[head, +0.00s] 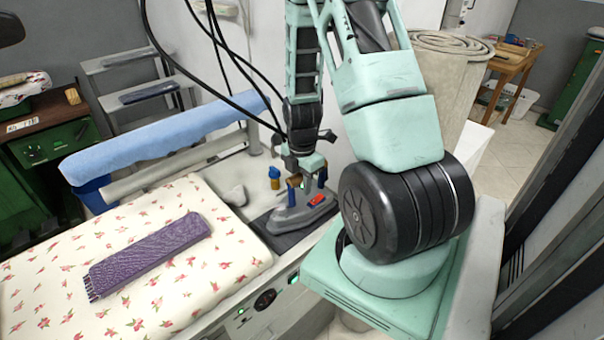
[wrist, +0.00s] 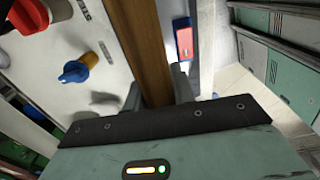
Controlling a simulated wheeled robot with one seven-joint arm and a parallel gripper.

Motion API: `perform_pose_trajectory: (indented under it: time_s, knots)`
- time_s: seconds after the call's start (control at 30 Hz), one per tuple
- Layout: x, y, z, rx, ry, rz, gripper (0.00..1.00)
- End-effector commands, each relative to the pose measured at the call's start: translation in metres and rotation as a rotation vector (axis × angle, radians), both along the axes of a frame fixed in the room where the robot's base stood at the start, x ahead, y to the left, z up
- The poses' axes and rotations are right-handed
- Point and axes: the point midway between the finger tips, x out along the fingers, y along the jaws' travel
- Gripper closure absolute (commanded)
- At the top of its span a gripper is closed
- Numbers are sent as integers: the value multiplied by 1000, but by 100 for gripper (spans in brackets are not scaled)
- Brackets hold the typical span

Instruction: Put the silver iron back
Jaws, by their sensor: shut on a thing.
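The silver iron (head: 290,217) is over the dark pad (head: 268,236) at the end of the white work surface, in the middle of the head view. I cannot tell whether its base touches the pad. My gripper (head: 306,183) is above the iron, shut on its brown handle. In the wrist view the brown handle (wrist: 148,45) runs between the two fingers of my gripper (wrist: 158,90). The iron's body is mostly hidden in the wrist view.
A small red and blue item (head: 317,200) shows beside the handle. A yellow bottle with a blue top (head: 274,178) stands behind the pad. A flowered ironing pad (head: 190,262) with a folded purple cloth (head: 150,252) lies left. A blue-covered board (head: 165,138) stands behind it.

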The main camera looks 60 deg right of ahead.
Motion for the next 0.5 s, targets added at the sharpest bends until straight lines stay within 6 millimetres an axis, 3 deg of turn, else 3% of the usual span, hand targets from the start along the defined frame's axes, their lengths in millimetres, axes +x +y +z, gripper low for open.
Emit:
perform_pose_trajectory:
  time_s: [0.5]
  knots:
    - [1,-1,-6,-3,-3,1,100]
